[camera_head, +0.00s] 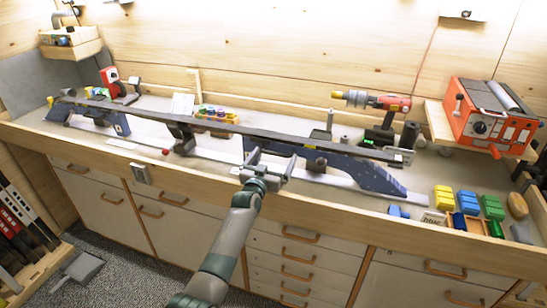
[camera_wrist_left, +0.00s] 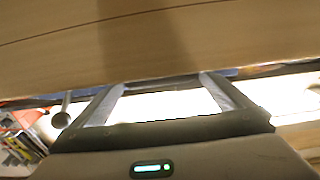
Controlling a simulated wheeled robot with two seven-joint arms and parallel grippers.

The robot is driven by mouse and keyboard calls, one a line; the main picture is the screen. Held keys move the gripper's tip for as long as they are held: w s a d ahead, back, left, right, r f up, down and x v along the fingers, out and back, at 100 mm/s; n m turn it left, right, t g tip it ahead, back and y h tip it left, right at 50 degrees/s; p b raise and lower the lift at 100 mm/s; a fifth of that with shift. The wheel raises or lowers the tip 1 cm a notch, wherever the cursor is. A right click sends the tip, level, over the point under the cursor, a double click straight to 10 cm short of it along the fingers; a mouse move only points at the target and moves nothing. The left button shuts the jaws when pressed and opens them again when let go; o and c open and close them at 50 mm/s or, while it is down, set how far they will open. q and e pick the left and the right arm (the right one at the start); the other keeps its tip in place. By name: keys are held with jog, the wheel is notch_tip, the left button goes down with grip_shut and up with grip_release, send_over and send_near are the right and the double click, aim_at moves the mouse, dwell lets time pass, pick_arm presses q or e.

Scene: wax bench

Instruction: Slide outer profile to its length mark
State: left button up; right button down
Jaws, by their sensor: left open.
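A long dark ski-like bar (camera_head: 215,127) runs along the bench above a pale rail (camera_head: 215,156). A dark blue profile (camera_head: 368,176) stands on the right part of the rail, and another blue-dark profile (camera_head: 118,124) stands at the left end. A smaller dark support (camera_head: 182,136) stands between them. My left gripper (camera_head: 270,163) is open at the left end of the right profile, in front of the bar; I cannot tell whether it touches. In the left wrist view its spread fingers (camera_wrist_left: 160,88) hold nothing visible. A length mark is too small to make out. My right gripper is not in view.
An orange-red machine (camera_head: 490,118) stands at the right back, with yellow, blue and green blocks (camera_head: 467,202) in front of it. A drill-like tool (camera_head: 372,101) and a tray of small bottles (camera_head: 216,114) are behind the bar. The bench's wooden front edge (camera_head: 330,208) runs below my left gripper.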

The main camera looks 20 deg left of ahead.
aim_at(288, 157)
pick_arm(q)
jog(key=c, duration=1.2)
jog(key=shift+o, duration=0.2)
jog(key=d, duration=0.5)
jog(key=shift+p, duration=0.4)
jog(key=o, duration=1.2)
jog(key=shift+c, duration=0.2)
jog(key=shift+s, duration=0.1)
